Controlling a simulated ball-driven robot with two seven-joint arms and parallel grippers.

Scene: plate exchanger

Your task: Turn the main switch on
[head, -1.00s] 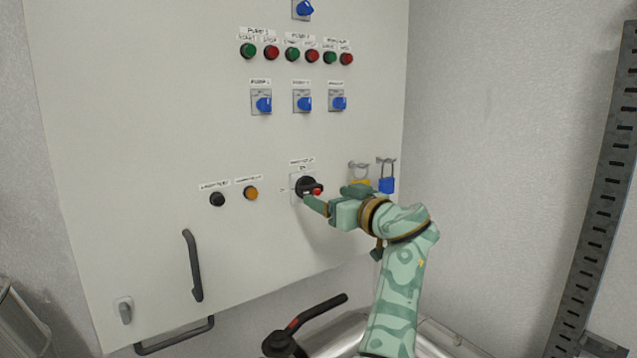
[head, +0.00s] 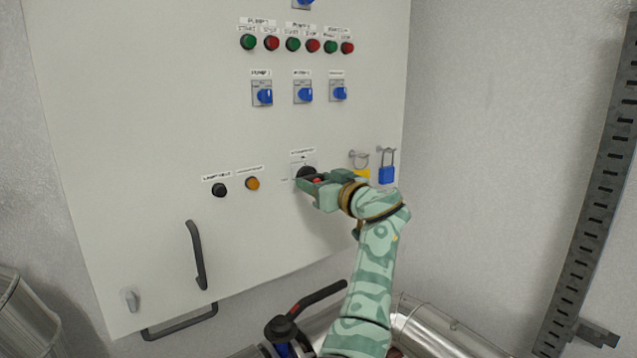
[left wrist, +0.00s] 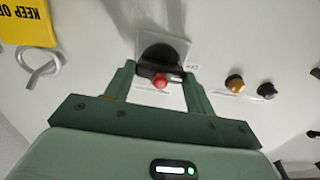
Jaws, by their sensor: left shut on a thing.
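The main switch is a round black rotary knob (head: 305,172) with a red tip, on a pale plate low on the cabinet door. My left gripper (head: 308,182) is at the switch and hides much of it in the head view. In the left wrist view the black knob (left wrist: 160,60) and its red end sit between the two green fingers (left wrist: 160,86), which are shut on the handle. An "OFF" mark (left wrist: 193,67) shows beside the plate. The exact angle of the handle is hard to read. My right gripper is not in view.
A blue padlock (head: 386,175) and a yellow tag (head: 361,174) hang just right of the switch. Black (head: 219,190) and orange (head: 252,184) buttons lie to its left. Blue selectors (head: 304,93) are above. A dark door handle (head: 196,255) is lower left.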

